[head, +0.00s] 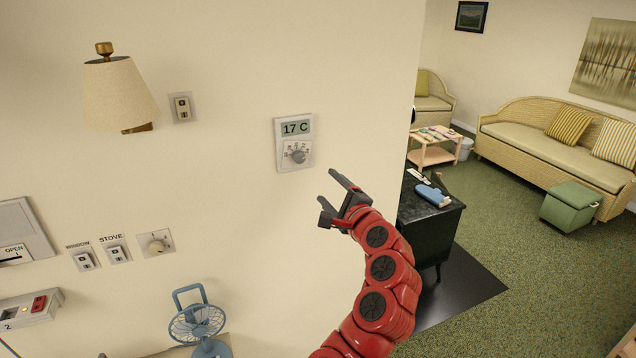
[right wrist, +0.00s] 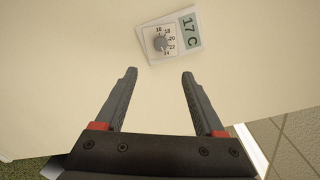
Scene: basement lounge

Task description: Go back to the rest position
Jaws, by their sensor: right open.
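My right gripper (head: 334,198) is raised in front of the cream wall in the head view, just below and to the right of the thermostat (head: 294,143). Its two dark fingers are apart and nothing is between them. In the right wrist view the open fingers (right wrist: 160,85) point toward the wall, with the thermostat (right wrist: 171,38) beyond them, apart from the fingertips. The thermostat display reads 17 C above a round dial. My red right arm rises from the bottom of the head view. My left gripper is not in view.
A wall lamp (head: 121,95), switches (head: 116,254) and a blue fan (head: 197,322) are to the left. Past the wall's edge stand a black cabinet (head: 428,225) with a blue item on top, a wicker sofa (head: 540,145) and a green ottoman (head: 571,207). Green carpet lies open at right.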

